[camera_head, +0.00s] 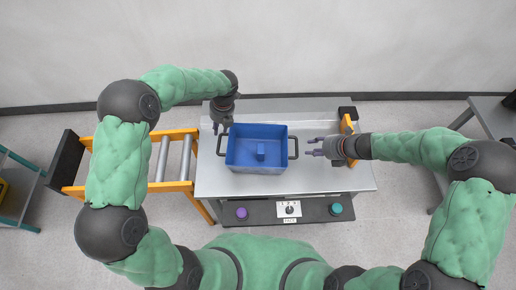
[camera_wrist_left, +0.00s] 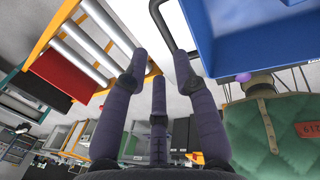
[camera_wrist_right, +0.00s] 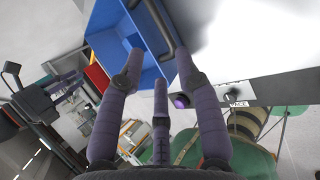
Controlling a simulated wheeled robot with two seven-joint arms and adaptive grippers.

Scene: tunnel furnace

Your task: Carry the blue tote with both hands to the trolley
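The blue tote (camera_head: 235,160) stands upright on the grey worktable, with a dark loop handle at each end and a small blue block (camera_head: 260,152) inside. My left gripper (camera_head: 221,126) is open by the tote's left handle (camera_head: 220,145). In the left wrist view that handle shows at the open fingers (camera_wrist_left: 160,65), not clamped. My right gripper (camera_head: 312,147) is open and empty just right of the right handle (camera_head: 294,147). In the right wrist view its fingers (camera_wrist_right: 155,65) are spread, with the tote beyond them. I cannot tell for certain which thing is the trolley.
The worktable (camera_head: 345,178) carries a panel with buttons (camera_head: 290,209) at its near edge. An orange roller conveyor (camera_head: 175,187) adjoins it on the left. A teal-framed cart or rack (camera_head: 18,195) is at the far left. A grey table (camera_head: 490,115) stands at the right.

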